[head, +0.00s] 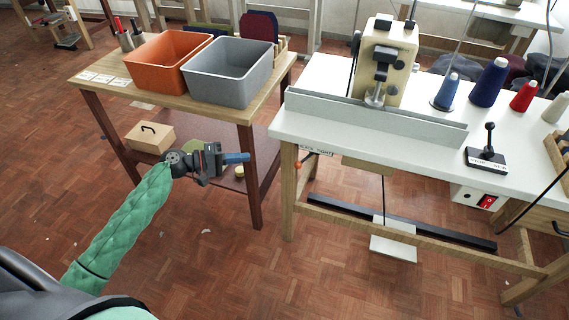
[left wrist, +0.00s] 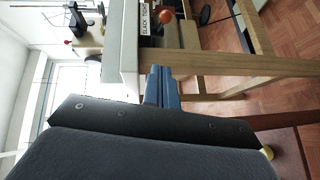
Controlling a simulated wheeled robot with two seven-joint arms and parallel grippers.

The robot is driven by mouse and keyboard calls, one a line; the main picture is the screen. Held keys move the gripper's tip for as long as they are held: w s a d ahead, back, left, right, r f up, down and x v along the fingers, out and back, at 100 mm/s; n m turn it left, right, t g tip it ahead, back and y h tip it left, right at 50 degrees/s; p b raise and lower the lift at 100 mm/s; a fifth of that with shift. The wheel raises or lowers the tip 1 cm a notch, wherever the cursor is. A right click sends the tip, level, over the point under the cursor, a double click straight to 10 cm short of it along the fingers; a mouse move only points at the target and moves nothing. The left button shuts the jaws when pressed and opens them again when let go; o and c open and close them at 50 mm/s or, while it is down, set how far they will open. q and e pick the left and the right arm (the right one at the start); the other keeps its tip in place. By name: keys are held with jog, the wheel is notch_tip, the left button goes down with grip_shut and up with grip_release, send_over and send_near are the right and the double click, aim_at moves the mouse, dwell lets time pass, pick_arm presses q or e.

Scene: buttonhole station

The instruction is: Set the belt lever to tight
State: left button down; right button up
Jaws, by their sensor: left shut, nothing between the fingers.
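The belt lever shows as an orange ball knob (head: 299,164) under the front left edge of the white sewing table. It also shows in the left wrist view (left wrist: 138,16), near the top. A small slack/tight label (head: 318,151) is on the table front; in the head view the knob hangs at its left, slack end. The lever's arm is too small to make out. My left gripper (head: 237,158) is shut and empty, left of the knob and apart from it. Its blue fingers (left wrist: 162,86) point toward the table in the left wrist view. My right gripper is not in view.
A wooden side table (head: 147,83) with orange (head: 167,60) and grey (head: 228,72) bins stands behind my left gripper. The sewing table's wooden leg (head: 288,190) is just right of it. A black lever (head: 488,150) on a plate stands on the white top. Floor in front is clear.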

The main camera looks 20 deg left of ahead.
pick_arm(q)
jog(key=shift+d, duration=0.1)
jog(key=s+d+p+x, duration=0.1)
jog(key=s+x, duration=0.1)
jog(key=x, duration=1)
jog(key=shift+d+f+p, duration=0.3)
jog(key=shift+d, duration=0.15)
